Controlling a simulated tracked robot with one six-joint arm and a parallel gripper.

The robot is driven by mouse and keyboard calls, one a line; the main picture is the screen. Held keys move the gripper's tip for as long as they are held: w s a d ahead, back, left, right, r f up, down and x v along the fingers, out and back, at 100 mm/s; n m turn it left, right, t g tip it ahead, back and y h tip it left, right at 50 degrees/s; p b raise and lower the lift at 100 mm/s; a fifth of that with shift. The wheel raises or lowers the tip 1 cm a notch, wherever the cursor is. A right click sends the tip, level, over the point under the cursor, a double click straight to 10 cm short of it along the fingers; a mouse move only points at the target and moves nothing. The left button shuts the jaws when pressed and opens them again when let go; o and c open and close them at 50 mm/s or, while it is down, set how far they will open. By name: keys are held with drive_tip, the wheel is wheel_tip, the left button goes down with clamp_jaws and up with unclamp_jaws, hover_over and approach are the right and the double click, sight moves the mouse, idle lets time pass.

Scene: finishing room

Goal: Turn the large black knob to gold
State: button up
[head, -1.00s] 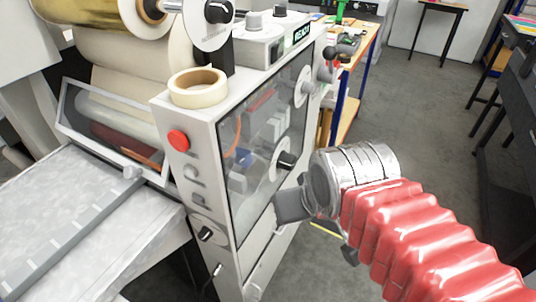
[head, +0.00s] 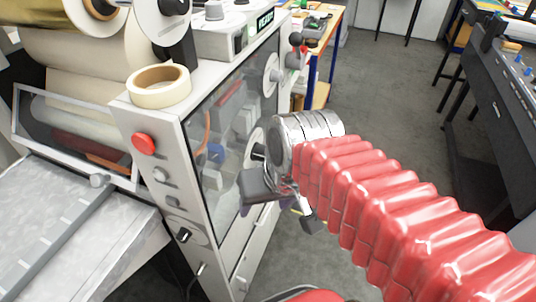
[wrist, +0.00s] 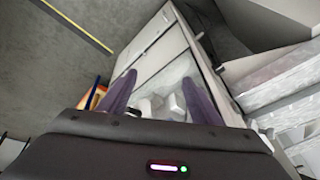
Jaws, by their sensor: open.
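On the grey-white machine (head: 152,112), a black knob (head: 258,150) on a white disc stands out from the side window. Another black knob (head: 175,6) sits on a white disc at the top, and a smaller one (head: 185,235) is low on the front face. I cannot tell which is the large one. My gripper (head: 287,204) is open and empty, just below and right of the window knob, partly in front of its disc. In the wrist view the parted fingers (wrist: 158,88) point toward the machine's side panel, with white shapes between them too unclear to name.
A tape roll (head: 160,87) lies on the machine's top edge, above a red button (head: 144,143). A second side dial (head: 272,75) and red-and-black levers (head: 298,48) are farther back. Grey floor (head: 385,110) is free on the right, up to a dark bench (head: 490,110).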

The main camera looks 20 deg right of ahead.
wheel_tip(320, 180, down, 3)
drive_tip(key=m+g+y, duration=0.2)
drive_tip(key=m, duration=0.1)
drive_tip(key=m+t+y, duration=1)
drive_tip(key=m+t, duration=0.1)
drive_tip(key=m, duration=1)
approach(262, 153)
drive_tip(key=d, duration=0.1)
drive_tip(key=s+d+f, duration=0.1)
drive_tip(key=s+d, duration=0.1)
drive_tip(key=d, duration=0.1)
drive_tip(key=shift+s+d+f, duration=0.1)
drive_tip(key=shift+s+f, duration=0.15)
drive_tip(key=shift+f, duration=0.1)
drive_tip(key=shift+x, duration=6.95)
drive_tip(key=shift+w+d, duration=0.1)
drive_tip(key=shift+d, duration=0.05)
